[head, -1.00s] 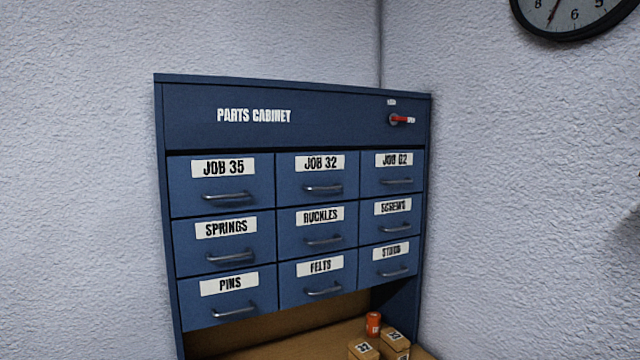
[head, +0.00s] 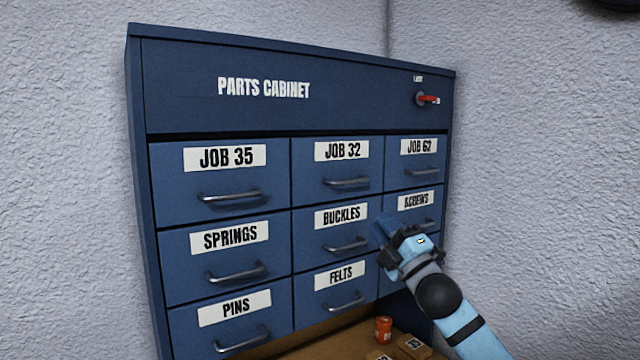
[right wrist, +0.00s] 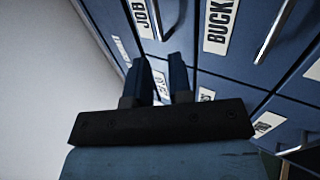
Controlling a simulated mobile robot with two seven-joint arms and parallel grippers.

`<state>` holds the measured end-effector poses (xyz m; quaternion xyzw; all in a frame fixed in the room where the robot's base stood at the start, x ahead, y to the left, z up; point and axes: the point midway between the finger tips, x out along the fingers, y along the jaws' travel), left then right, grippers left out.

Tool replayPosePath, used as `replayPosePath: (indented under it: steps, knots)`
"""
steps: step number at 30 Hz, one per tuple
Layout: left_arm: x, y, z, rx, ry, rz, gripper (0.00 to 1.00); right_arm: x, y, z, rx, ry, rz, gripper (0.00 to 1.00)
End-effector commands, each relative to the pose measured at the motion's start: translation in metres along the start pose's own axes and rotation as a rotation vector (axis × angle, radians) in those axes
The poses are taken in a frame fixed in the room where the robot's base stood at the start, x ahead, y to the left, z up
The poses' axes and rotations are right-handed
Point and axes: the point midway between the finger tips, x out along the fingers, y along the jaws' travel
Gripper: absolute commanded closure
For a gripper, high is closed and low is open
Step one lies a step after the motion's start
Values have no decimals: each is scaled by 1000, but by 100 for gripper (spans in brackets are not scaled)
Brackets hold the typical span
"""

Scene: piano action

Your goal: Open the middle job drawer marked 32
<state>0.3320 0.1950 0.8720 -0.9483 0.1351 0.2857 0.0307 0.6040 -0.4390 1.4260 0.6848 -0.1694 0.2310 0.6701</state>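The blue job drawer marked JOB 32 (head: 308,180) is shut in the middle of the cabinet's top drawer row. Its grey bar handle (head: 346,183) sits below the white label. A label starting JOB (right wrist: 143,18) also shows at the top of the right wrist view. My right gripper (head: 383,230) is in front of the SCREWS drawer, below and to the right of the JOB 32 handle and apart from it. In the right wrist view its two blue fingers (right wrist: 160,75) stand apart with nothing between them. My left gripper is not in view.
The parts cabinet (head: 300,95) has shut drawers around JOB 32, including JOB 35 (head: 170,175), JOB 62 (head: 400,175) and BUCKLES (head: 310,235). A red-handled switch (head: 428,99) is at the upper right. An orange pot (head: 383,330) and small boxes (head: 412,345) stand below.

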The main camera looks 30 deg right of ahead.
Motion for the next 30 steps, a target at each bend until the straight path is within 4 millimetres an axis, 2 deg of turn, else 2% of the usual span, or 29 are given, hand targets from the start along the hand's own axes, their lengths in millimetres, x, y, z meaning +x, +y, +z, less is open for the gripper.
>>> replayPosePath:
  steps: [5, 12, 18, 24, 30]
  knots:
    - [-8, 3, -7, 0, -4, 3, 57, 26, 4, 0, 2, 0, 1, 80]
    - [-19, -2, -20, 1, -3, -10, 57, 78, 4, 0, 5, -1, 0, 80]
    - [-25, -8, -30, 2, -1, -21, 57, 114, 2, 0, 5, -1, -2, 80]
    - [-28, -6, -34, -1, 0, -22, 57, 132, 0, 0, 5, 0, -2, 80]
    - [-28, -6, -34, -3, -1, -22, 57, 135, -2, -1, 5, 0, -3, 80]
